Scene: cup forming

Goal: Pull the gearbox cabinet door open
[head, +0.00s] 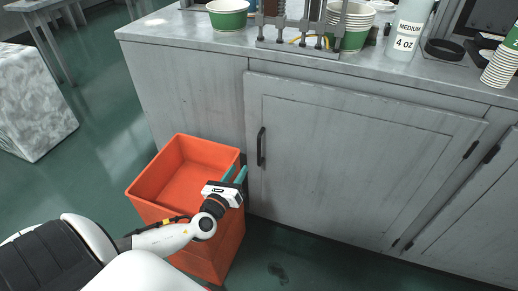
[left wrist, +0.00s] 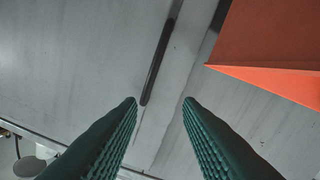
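The grey gearbox cabinet door (head: 345,165) is shut, with a black vertical handle (head: 261,147) near its left edge and hinges on its right side. My left gripper (head: 241,175) is just left of the handle and a little below it, in front of the cabinet. In the left wrist view the left gripper (left wrist: 160,102) shows two green ribbed fingers spread apart with nothing between them. The handle (left wrist: 157,60) lies beyond the fingertips there, apart from them, against the door (left wrist: 80,60). My right gripper is not in view.
An orange bin (head: 183,168) stands on the floor by the cabinet, below and left of my left gripper; its edge also shows in the left wrist view (left wrist: 270,72). Paper cups (head: 228,15) and a machine stand on the counter (head: 200,48). The floor right of the bin is clear.

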